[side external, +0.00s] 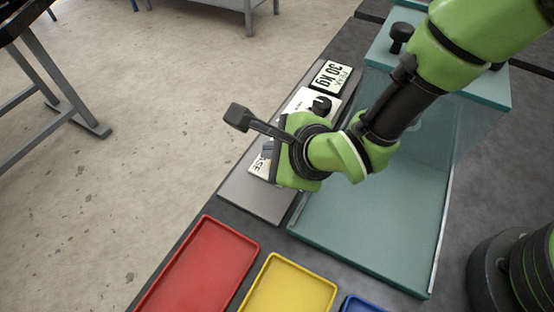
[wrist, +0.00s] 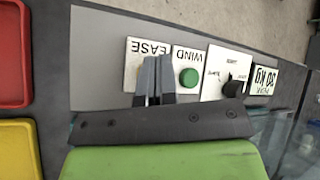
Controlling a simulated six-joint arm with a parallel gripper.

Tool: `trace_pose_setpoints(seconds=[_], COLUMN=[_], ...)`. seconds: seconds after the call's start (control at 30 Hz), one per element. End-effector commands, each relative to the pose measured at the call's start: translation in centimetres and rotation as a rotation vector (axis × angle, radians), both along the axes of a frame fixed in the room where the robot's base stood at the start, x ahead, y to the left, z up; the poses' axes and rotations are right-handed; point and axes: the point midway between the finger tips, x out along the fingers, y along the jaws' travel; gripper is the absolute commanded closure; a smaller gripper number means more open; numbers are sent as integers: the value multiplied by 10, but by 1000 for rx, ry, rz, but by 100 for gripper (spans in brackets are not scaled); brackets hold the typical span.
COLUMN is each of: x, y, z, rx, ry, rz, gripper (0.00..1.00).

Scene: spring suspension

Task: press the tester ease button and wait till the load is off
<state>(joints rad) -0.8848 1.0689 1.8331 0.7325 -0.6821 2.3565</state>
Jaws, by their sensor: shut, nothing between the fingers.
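The tester's grey control panel (side external: 255,197) lies flat beside the teal tester box. In the wrist view, a white plate marked EASE (wrist: 135,55) is at the left of the panel. My gripper (wrist: 157,60) is shut and empty, its fingers over the right part of that plate. The display (side external: 331,77) reads PEAK 30 Kg. In the side view my wrist hides most of the EASE plate (side external: 258,166).
A black knob (wrist: 233,88) stands on a white plate between WIND and the display. The teal box (side external: 365,235) has clear walls. Red (side external: 205,265), yellow (side external: 290,288) and blue (side external: 362,304) trays lie in front of the panel.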

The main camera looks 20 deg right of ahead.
Motion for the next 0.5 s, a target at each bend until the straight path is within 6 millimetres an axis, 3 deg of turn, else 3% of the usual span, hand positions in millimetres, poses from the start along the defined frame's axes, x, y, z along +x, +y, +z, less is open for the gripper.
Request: trace_pose_setpoints(seconds=[0.5], x=[0], y=[0], z=[-7], rx=[-1], ry=[0], rz=[1], gripper=[100])
